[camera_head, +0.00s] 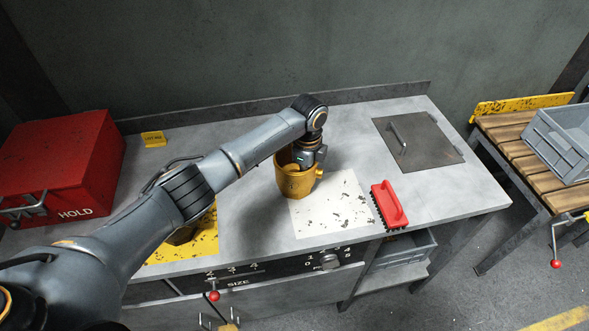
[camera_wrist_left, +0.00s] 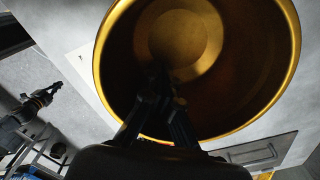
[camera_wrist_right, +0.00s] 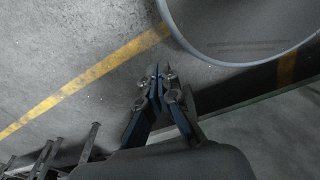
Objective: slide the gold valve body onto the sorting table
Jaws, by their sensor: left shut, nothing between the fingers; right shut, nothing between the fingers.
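The gold valve body (camera_head: 296,184), cup-shaped with a small side stub, stands upright on the grey table (camera_head: 360,160), at the left edge of a worn white patch. My left gripper (camera_head: 304,158) reaches down to its open mouth from above. In the left wrist view the wide gold rim (camera_wrist_left: 296,50) surrounds the shut fingers (camera_wrist_left: 165,90), which point into the bowl and grip nothing. Whether they touch the inner wall is unclear. My right gripper (camera_wrist_right: 159,78) is shut and empty, with the floor below it in the right wrist view.
A red brush (camera_head: 389,205) lies right of the white patch (camera_head: 332,205). A metal hatch plate (camera_head: 417,139) is at the back right, a red HOLD box (camera_head: 62,165) at the left. My left arm partly hides a yellow patch (camera_head: 205,240) with a dark object. A wooden bench (camera_head: 515,150) stands right.

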